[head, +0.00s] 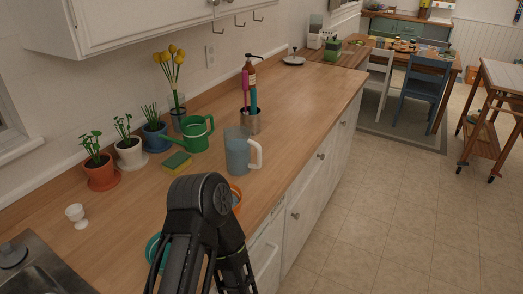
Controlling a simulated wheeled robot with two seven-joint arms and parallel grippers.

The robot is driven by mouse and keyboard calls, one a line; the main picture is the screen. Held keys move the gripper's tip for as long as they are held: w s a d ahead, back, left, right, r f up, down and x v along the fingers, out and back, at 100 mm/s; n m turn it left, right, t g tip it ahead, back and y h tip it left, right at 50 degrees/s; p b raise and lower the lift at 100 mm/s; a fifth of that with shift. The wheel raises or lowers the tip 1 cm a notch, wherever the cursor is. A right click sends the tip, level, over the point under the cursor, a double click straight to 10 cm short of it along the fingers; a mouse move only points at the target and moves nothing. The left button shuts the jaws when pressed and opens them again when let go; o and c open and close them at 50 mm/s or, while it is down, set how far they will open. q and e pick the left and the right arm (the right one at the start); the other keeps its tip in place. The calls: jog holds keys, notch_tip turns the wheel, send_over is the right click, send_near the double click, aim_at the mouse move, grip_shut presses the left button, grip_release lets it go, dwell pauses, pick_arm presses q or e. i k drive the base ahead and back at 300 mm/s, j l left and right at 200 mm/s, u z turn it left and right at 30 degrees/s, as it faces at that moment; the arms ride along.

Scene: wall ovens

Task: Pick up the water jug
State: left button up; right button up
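The water jug (237,153) is a grey-blue, see-through pitcher with a pale handle on its right side. It stands upright on the wooden counter (310,88), near the front edge. One of my dark arms rises from the bottom of the head view, in front of and below the jug. A gap shows between the arm and the jug. Neither gripper can be seen, and nothing is seen holding the jug.
Left of the jug are a green watering can (195,134), a sponge (177,161) and several potted plants. Behind it stands a metal utensil holder (250,121). My arm partly hides an orange bowl (236,196) and a teal bowl (154,250).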

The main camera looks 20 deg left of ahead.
aim_at(238, 143)
jog(key=i+l, duration=1.35)
jog(key=l, duration=0.2)
jog(key=u, duration=1.75)
